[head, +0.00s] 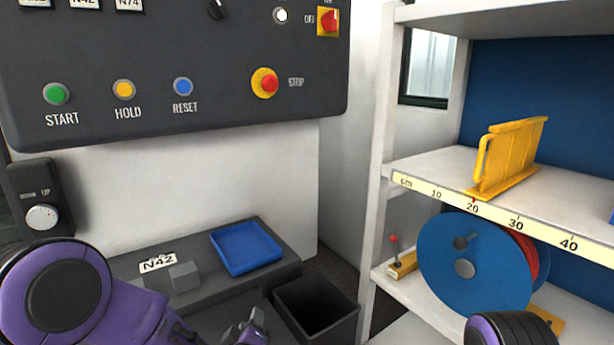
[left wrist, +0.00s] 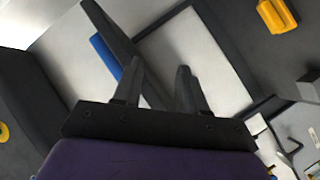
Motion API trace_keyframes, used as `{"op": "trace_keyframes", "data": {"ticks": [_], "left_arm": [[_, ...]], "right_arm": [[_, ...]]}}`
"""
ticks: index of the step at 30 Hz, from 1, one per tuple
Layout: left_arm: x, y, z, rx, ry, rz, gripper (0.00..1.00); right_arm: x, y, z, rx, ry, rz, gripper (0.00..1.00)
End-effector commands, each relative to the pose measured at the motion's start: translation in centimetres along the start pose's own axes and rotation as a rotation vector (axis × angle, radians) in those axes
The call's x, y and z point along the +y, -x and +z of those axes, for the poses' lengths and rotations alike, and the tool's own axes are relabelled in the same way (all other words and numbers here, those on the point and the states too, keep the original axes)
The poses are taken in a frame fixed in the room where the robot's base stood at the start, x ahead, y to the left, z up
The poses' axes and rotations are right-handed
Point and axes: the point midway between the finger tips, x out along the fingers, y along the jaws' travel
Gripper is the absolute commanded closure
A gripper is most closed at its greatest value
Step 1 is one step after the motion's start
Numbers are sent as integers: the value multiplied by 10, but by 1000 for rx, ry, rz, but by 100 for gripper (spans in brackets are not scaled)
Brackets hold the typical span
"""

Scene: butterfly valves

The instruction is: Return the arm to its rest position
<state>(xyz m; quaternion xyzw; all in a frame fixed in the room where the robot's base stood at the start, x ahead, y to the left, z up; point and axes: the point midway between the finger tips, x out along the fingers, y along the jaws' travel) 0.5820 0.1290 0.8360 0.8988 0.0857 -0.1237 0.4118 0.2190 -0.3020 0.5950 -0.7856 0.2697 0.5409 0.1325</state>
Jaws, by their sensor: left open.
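My left arm (head: 70,290), purple and black, comes in at the lower left of the head view and reaches along the bottom edge. My left gripper (head: 246,328) is partly cut off there, in front of the dark ledge. In the left wrist view its two dark fingers stand apart with nothing between them (left wrist: 160,72). A purple and black part of my right arm (head: 508,329) shows at the bottom right; the right gripper is out of view.
The button panel (head: 215,115) hangs above the ledge, which holds a blue tray (head: 246,272), a grey block (head: 184,277) and an N42 label (head: 158,263). A dark open bin (head: 350,312) stands beside it.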

Motion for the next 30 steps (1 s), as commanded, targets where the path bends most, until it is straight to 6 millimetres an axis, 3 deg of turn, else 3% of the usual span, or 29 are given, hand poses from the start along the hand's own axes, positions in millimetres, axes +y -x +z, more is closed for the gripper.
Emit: {"op": "trace_keyframes", "data": {"ticks": [1, 3, 5, 9, 12, 15, 18, 20, 30], "left_arm": [[-43, 11, 15, -55, -68, -75, 58], [-101, 32, 33, -139, -162, -175, 58], [-150, 56, 45, -213, -234, -263, 58], [-253, 130, 64, -385, -359, -473, 58], [-311, 188, 68, -484, -410, -618, 58], [-350, 234, 67, -550, -444, -731, 58], [-374, 260, 71, -593, -459, -792, 58], [-378, 267, 75, -608, -459, -804, 58], [-379, 269, 75, -612, -460, -807, 58]], "right_arm": [[0, 0, 0, 0, 0, 0, 57], [0, 0, 0, 0, 0, 0, 57], [0, 0, 0, 0, 0, 0, 57], [0, 0, 0, 0, 0, 0, 57], [0, 0, 0, 0, 0, 0, 57], [0, 0, 0, 0, 0, 0, 57], [0, 0, 0, 0, 0, 0, 57], [0, 0, 0, 0, 0, 0, 57], [0, 0, 0, 0, 0, 0, 57]]}}
